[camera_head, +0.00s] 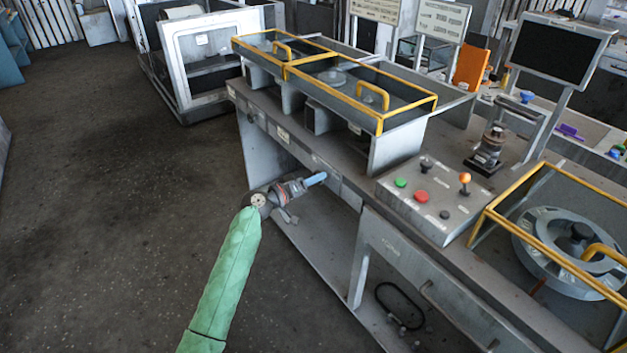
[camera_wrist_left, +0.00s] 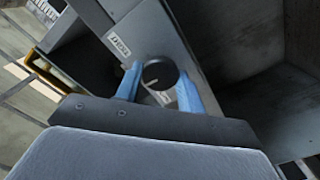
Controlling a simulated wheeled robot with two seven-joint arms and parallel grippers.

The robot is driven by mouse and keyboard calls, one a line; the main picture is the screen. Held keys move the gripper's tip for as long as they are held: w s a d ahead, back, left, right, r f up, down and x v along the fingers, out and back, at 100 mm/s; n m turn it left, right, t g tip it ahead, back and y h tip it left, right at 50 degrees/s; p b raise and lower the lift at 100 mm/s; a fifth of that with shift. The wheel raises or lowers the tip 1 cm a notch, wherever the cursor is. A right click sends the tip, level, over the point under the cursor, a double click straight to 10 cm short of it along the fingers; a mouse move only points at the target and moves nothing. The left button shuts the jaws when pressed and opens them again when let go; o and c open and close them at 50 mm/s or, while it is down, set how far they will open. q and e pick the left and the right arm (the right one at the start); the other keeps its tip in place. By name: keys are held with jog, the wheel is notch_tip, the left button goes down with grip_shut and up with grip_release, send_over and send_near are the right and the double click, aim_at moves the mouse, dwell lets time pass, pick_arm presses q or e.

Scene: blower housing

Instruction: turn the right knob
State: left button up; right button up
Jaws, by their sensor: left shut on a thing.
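A round black knob (camera_wrist_left: 160,72) sits on the grey front panel of the workbench in the left wrist view, beside a small white label. My left gripper (camera_head: 319,178) is at the bench's front face in the head view, its blue fingers reaching to the panel. In the left wrist view, the two blue fingers are on either side of the knob, and the gripper is shut on it. In the head view the knob is hidden by the gripper. My right gripper is out of view.
A control box (camera_head: 434,200) with coloured buttons and an orange-topped lever stands on the workbench. Yellow-framed covers (camera_head: 335,75) lie behind the front edge, and another yellow frame is at right. A lower shelf (camera_head: 318,248) extends below my arm. The floor at left is clear.

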pick_arm(q)
jog(key=o, duration=1)
jog(key=shift+c, duration=0.2)
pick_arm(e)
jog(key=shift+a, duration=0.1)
pick_arm(q)
jog(key=shift+a, duration=0.15)
jog(key=b+v, duration=0.2)
jog(key=v, duration=0.5)
jog(key=shift+s+a, duration=0.2)
jog(key=shift+s, duration=0.05)
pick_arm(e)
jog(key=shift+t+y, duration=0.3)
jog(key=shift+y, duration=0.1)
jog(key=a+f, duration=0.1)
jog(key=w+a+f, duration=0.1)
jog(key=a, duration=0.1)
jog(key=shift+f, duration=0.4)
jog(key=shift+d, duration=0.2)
